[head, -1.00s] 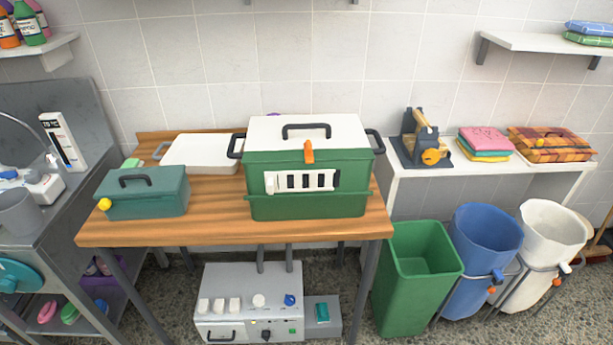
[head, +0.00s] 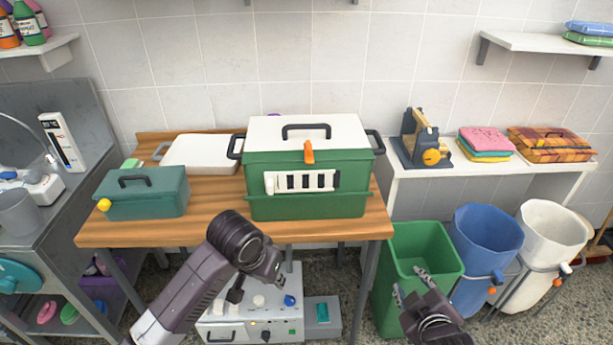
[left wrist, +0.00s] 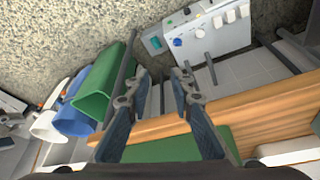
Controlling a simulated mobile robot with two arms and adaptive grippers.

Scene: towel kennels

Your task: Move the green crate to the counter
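The green crate (head: 275,208) stands upright on the wooden table (head: 215,195). It has a white lid, a black top handle, a black handle at each side, an orange latch and a barred front window. A white counter (head: 480,178) is against the wall at right; a grey steel counter (head: 60,215) is at left. My left gripper is low before the table, its fingers mostly hidden in the head view. The left wrist view shows its fingers (left wrist: 162,76) apart and empty, with green (left wrist: 190,143) beyond them. My right gripper (head: 411,282) is open before the green bin.
A smaller teal case (head: 150,200) and a white tray (head: 200,154) share the table. A sewing-machine-like device (head: 420,142), folded towels (head: 485,142) and a plaid case (head: 550,146) crowd the white counter's back. Green (head: 415,255), blue (head: 485,255) and white bins (head: 545,250) stand below.

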